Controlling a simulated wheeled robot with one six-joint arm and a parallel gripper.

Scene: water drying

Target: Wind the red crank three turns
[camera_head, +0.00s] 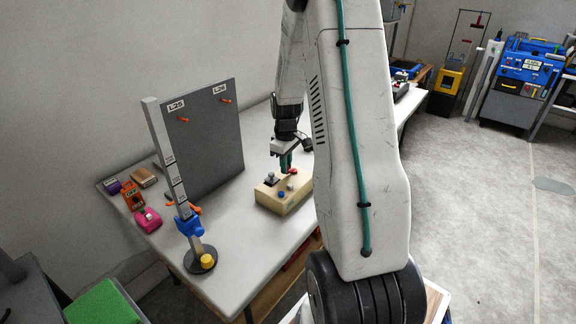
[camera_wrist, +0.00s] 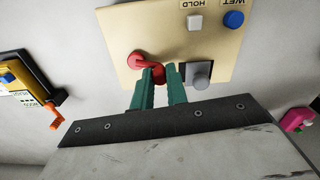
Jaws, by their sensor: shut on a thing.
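The red crank (camera_wrist: 138,62) is on the tan control box (camera_wrist: 115,35), near one edge of its top face. My gripper (camera_wrist: 162,78) has its two green fingers at the crank's knob end and is shut on it; the fingers partly hide the knob. In the head view my gripper (camera_head: 286,160) reaches down to the tan box (camera_head: 272,200), which stands on the white table. The red crank (camera_head: 293,171) shows there just beside the fingertips.
The box also carries a grey knob (camera_wrist: 199,74), a white button (camera_wrist: 194,22) and a blue button (camera_wrist: 233,19). A grey upright panel (camera_head: 205,140) stands behind the box. A post with a blue clamp (camera_head: 188,224) and a pink item (camera_head: 148,220) stand at left.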

